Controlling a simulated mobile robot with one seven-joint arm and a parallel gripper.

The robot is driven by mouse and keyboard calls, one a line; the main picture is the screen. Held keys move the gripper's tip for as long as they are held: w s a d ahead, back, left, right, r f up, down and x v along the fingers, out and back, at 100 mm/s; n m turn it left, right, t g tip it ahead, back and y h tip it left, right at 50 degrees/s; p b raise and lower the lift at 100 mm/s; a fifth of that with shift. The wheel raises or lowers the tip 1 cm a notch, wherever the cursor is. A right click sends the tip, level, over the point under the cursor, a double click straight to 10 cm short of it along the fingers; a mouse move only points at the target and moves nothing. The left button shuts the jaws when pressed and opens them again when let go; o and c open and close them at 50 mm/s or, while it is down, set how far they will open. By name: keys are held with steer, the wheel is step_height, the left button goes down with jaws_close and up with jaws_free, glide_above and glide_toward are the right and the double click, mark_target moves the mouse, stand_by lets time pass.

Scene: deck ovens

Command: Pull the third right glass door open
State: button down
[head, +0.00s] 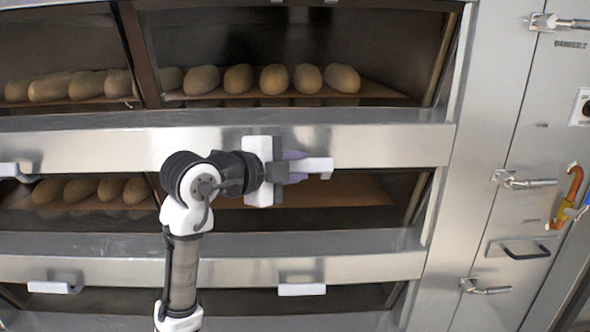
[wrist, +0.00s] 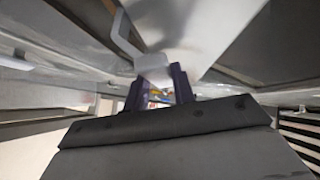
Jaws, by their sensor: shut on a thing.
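A white handle (head: 318,166) sits on the lower edge of a steel band, above the right opening of the middle visible deck. My gripper (head: 295,167) is at this handle, reaching from the left, with its purple fingers shut on it. The wrist view shows the pale, bent handle (wrist: 152,66) at the tips of my fingers (wrist: 158,88). The dark right glass door (head: 340,215) lies below the handle. My arm and gripper hide part of it. I cannot tell whether it is ajar.
Loaves (head: 276,79) lie in the top deck; more loaves (head: 110,190) lie at middle left. Another white handle (head: 302,289) is on the lower band. Steel side panels with latches (head: 524,181) and an orange hooked handle (head: 573,190) stand at right.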

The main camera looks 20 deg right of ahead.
step_height(320, 180, down, 6)
steer(key=m+t+h+b, duration=0.1)
steer(key=m+h+b, duration=0.5)
steer(key=b, duration=1.5)
steer(key=shift+m+t+h+b, duration=0.3)
steer(key=shift+m+t, duration=0.1)
steer(key=shift+m, duration=0.4)
steer(key=shift+s, duration=0.1)
steer(key=c, duration=1.2)
jaws_free()
steer(key=shift+o, duration=0.2)
steer(key=shift+a, duration=0.1)
steer(key=b+v, duration=0.2)
steer(key=v, duration=1)
steer(key=shift+f, duration=0.2)
